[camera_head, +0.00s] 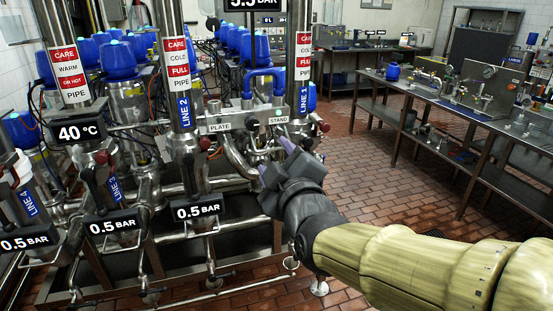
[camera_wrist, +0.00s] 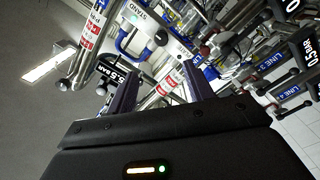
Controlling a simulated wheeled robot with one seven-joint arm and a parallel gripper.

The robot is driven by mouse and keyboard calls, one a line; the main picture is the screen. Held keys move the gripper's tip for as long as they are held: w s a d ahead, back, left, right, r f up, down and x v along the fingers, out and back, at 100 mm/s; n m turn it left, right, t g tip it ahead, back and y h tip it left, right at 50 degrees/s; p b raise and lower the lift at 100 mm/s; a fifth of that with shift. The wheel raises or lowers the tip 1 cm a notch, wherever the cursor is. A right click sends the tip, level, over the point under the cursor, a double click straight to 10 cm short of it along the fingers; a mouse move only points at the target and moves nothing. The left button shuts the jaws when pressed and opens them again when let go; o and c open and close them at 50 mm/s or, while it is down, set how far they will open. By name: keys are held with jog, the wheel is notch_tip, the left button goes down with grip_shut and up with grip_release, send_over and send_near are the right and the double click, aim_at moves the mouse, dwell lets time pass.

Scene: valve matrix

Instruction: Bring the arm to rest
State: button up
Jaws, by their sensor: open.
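My arm (camera_head: 400,262) reaches in from the lower right of the head view, toward the valve matrix. My gripper (camera_head: 276,158) is at its end, in front of the pipes below the PLATE and STAND labels. In the wrist view its two purple fingers stand wide apart, with the open gap (camera_wrist: 160,86) empty between them. Pipes and labels show beyond the gap. I cannot tell how far the fingertips are from the pipes.
The valve matrix has steel pipes, such as the LINE 2 pipe (camera_head: 179,85), a blue U-shaped pipe (camera_head: 263,74) and pressure displays (camera_head: 196,211). A steel workbench (camera_head: 420,95) with equipment stands at right. Brick-tiled floor (camera_head: 365,175) lies clear between them.

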jog(key=shift+w, duration=0.1)
jog(key=s+d+f+m+g+h+p, duration=0.1)
jog(key=d+f+m+g+h+p, duration=0.4)
jog(key=f, duration=0.8)
jog(key=s+d+f+m+g+p, duration=0.2)
jog(key=s+d+f+m+g, duration=0.6)
jog(key=s+d+f+g, duration=0.1)
jog(key=shift+s+f+m+g, duration=0.3)
jog(key=shift+s+g, duration=0.1)
jog(key=shift+s, duration=0.2)
